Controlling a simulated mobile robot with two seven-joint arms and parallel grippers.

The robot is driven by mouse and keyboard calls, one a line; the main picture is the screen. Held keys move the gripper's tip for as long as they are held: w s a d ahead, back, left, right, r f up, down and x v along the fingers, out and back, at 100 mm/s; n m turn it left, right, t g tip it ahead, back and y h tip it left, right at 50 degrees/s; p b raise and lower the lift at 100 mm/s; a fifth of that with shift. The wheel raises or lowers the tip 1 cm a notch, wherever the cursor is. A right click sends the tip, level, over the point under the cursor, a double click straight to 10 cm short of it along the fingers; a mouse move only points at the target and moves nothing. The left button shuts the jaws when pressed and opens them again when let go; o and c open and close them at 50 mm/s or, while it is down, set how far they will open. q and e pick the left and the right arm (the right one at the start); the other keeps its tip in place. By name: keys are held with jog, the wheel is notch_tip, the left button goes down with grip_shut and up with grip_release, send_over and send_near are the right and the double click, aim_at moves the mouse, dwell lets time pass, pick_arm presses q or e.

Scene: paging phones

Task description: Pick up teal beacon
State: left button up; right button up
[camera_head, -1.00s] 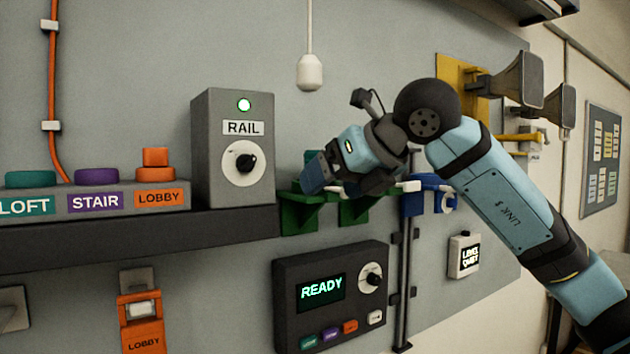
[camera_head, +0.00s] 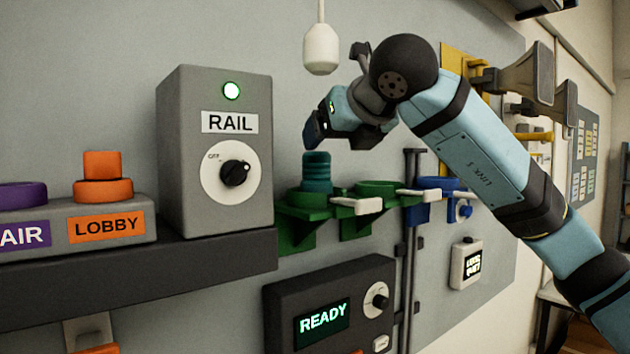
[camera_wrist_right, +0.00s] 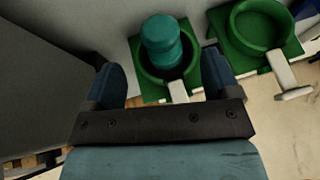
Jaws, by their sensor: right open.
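The teal beacon (camera_head: 316,171) stands upright in the left green ring holder (camera_head: 296,212) on the wall, just right of the RAIL box. In the right wrist view the teal beacon (camera_wrist_right: 161,42) sits inside the round green holder (camera_wrist_right: 150,84), ahead of the fingers. My right gripper (camera_head: 318,135) is close above the beacon in the head view. In the right wrist view my right gripper (camera_wrist_right: 163,82) has its two blue fingers wide apart, with nothing held between them. My left gripper is not in view.
A second green holder (camera_head: 377,190) is empty beside the first. Blue holders (camera_head: 440,186) lie further right. The grey RAIL box (camera_head: 215,150) stands close on the left. A white pendant (camera_head: 321,48) hangs above. The READY panel (camera_head: 335,300) is below.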

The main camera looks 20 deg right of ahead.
aim_at(317, 157)
jog(key=shift+x, duration=1)
jog(key=p+x, duration=0.2)
jog(key=x, duration=0.3)
jog(key=shift+w, duration=0.25)
jog(key=shift+w+f, duration=0.25)
jog(key=shift+w, duration=0.1)
jog(key=shift+s, duration=0.15)
jog(key=shift+c, duration=0.2)
jog(key=c, duration=0.4)
jog(key=shift+r, duration=0.1)
grip_shut()
